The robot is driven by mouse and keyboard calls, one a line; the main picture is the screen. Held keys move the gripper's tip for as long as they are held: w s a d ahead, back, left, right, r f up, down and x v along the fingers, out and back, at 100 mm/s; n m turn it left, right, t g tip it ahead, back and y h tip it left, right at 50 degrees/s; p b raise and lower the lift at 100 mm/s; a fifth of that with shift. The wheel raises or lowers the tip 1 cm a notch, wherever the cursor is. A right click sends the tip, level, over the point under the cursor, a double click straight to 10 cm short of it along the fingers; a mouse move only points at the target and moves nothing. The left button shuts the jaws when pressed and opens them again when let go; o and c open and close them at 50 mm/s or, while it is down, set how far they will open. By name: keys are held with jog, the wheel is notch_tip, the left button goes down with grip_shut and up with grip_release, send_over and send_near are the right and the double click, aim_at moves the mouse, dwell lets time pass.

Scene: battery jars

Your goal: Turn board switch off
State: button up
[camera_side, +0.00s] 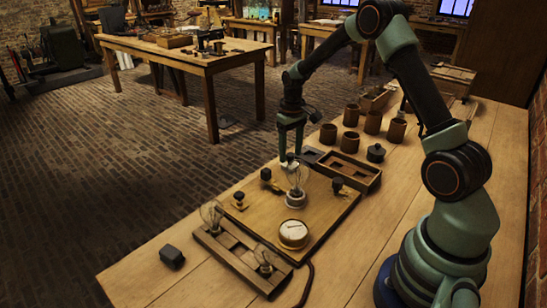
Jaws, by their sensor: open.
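The wooden board (325,208) lies on the workbench, carrying a bulb (297,178) in a white socket near its middle and a round dial gauge (293,234) at its front. Small dark fittings stand on it: one at the right (337,186), one at the back left (266,175) and one at the left (239,200). I cannot tell which of them is the switch, or its setting. My gripper (290,161) points down over the back of the board, just above and behind the bulb. It is open, with nothing visible between its fingers.
A wooden tray (253,275) with bulbs sits at the front left, beside a black block (172,256). A compartment box (365,180), a dark lidded pot (376,153) and several brown jars (350,142) stand behind the board. A dark cable (308,283) runs off the front.

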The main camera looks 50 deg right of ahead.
aim_at(290, 154)
notch_tip(290, 154, up, 12)
dwell(0.5)
jog(key=shift+r, duration=0.15)
jog(key=s+a+r+t, duration=0.2)
jog(key=s+a+r, duration=0.45)
jog(key=a, duration=0.25)
jog(key=s+a+n+t, duration=0.2)
jog(key=s+a+t, duration=0.1)
jog(key=s+a, duration=0.4)
jog(key=s, duration=0.3)
jog(key=shift+a+r+t, duration=0.25)
jog(key=shift+r+t, duration=0.05)
